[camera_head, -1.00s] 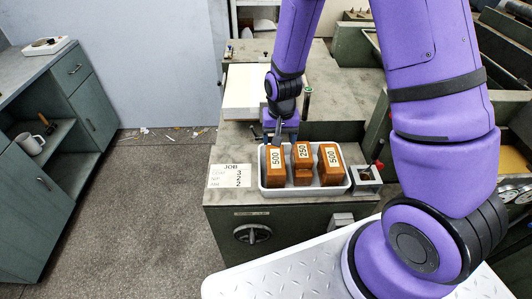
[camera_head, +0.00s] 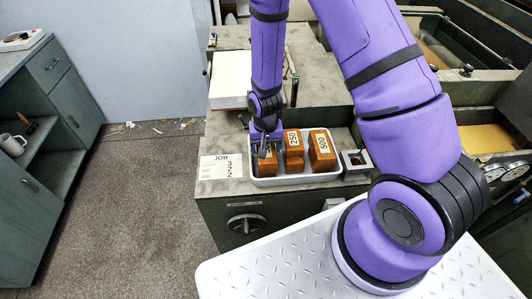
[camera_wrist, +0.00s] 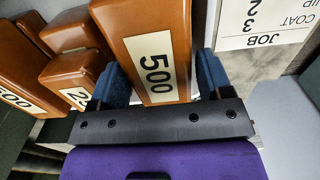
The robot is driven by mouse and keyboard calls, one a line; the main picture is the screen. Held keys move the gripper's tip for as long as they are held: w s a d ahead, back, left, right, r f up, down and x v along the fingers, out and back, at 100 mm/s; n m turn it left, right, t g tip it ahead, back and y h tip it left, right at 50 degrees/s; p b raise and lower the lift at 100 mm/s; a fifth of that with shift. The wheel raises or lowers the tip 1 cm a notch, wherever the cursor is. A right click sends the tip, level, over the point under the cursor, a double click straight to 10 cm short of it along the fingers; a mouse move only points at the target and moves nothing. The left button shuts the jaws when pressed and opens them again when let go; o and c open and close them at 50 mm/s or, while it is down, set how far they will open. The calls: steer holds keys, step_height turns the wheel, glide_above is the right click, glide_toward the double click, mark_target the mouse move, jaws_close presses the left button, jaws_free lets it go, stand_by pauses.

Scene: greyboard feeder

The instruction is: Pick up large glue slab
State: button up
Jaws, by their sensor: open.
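Brown glue slabs stand in a white tray (camera_head: 296,182). The left slab, labelled 500 (camera_head: 264,170), is partly hidden by my gripper in the head view; in the wrist view this 500 slab (camera_wrist: 157,50) lies between the two blue finger pads. My gripper (camera_head: 264,148) is open around it, with a pad on either side; I cannot tell whether the pads touch it. The right slab, also labelled 500 (camera_head: 322,148), stands at the tray's right side.
A job card (camera_head: 220,167) lies left of the tray. A small metal box (camera_head: 356,163) with a dark handle stands right of it. White sheets (camera_head: 229,80) lie behind on the bench. The neighbouring 250 slab stands close to my gripper's side.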

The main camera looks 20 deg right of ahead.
steer(key=shift+s+f, duration=0.15)
steer(key=shift+f, duration=1.65)
steer(key=c, duration=0.9)
steer(key=shift+r, duration=0.15)
steer(key=shift+c, duration=0.2)
